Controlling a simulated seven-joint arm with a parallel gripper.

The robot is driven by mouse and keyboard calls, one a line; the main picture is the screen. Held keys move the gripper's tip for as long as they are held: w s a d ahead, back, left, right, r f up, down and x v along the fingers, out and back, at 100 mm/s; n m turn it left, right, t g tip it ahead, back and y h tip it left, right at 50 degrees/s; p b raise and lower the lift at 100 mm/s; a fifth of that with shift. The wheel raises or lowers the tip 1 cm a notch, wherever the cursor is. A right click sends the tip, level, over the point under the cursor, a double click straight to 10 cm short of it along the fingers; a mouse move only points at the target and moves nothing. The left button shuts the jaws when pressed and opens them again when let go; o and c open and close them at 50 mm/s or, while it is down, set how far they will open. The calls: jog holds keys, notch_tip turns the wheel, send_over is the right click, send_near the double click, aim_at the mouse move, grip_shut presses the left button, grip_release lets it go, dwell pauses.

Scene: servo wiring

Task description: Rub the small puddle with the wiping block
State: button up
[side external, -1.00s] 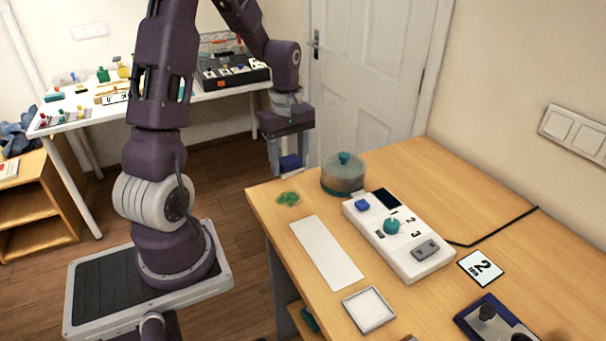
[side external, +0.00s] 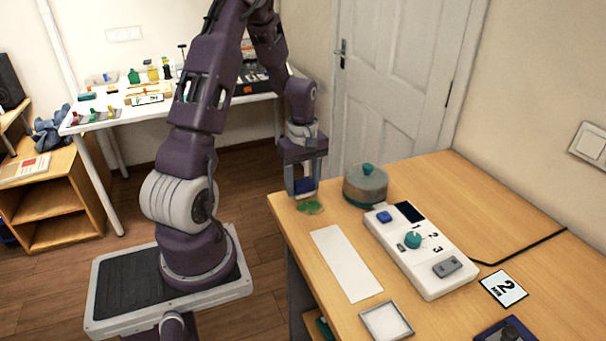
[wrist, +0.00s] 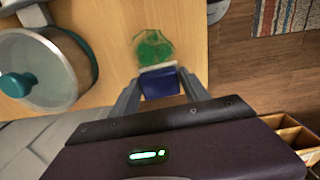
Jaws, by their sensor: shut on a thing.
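My gripper (side external: 304,190) is shut on the blue wiping block (side external: 304,184), near the table's far left corner. The block also shows between the fingers in the wrist view (wrist: 160,83), with a pale strip along its front edge. The small green puddle (side external: 309,207) lies on the wooden table, just in front of the block in the side view. In the wrist view the puddle (wrist: 153,48) is right beyond the block's pale edge. Whether the block touches the puddle or the table cannot be told.
A lidded pot (side external: 366,187) with a teal knob stands just right of the puddle. A white control panel (side external: 422,250) with a blue button and teal knob lies farther right. A white strip (side external: 346,262) and a square tray (side external: 386,321) lie nearer. The table's left edge is close.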

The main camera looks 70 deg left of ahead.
aim_at(316, 216)
jog(key=shift+f, duration=0.5)
jog(key=shift+d+f, duration=0.55)
jog(key=shift+f, duration=0.1)
jog(key=shift+c, duration=0.5)
jog(key=shift+d, duration=3.3)
jog(key=shift+a, duration=3.95)
jog(key=shift+w+d, duration=0.25)
jog(key=shift+d, duration=3.55)
jog(key=shift+a, duration=3.55)
jog(key=shift+a+r, duration=0.15)
jog(key=shift+a, duration=0.05)
jog(key=shift+d+r, duration=0.1)
jog(key=shift+r, duration=3.9)
